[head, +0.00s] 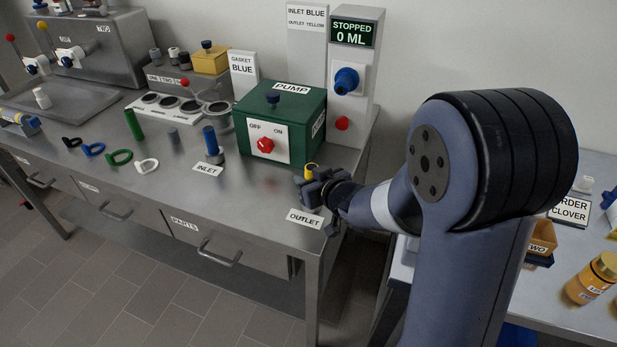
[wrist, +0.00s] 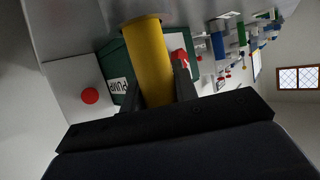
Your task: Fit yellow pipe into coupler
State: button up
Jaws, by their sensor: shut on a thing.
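My gripper (head: 318,188) is shut on the yellow pipe (wrist: 148,62), which stands out between the two fingers in the wrist view. In the head view only a small yellow end of the pipe (head: 312,167) shows above the gripper, just behind the OUTLET label (head: 305,218) at the bench's right front. The gripper also shows in the wrist view (wrist: 158,88). A blue pipe (head: 210,139) stands upright in a grey coupler behind the INLET label (head: 208,170).
The green pump box (head: 310,112) stands close behind my gripper, its red knob (head: 265,145) facing front. A panel reads STOPPED 0 ML (head: 352,33). Coloured gaskets (head: 120,157), a green pipe (head: 133,124) and a small grey cylinder (head: 173,136) are on the left.

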jog(key=shift+f+b, duration=0.7)
jog(key=shift+f, duration=0.2)
jog(key=o, duration=1.1)
jog(key=shift+r, duration=0.1)
jog(key=p+v, duration=0.1)
jog(key=v, duration=1)
jog(key=shift+p, duration=0.4)
jog(key=shift+w+a+f, duration=0.1)
jog(key=shift+f, duration=0.1)
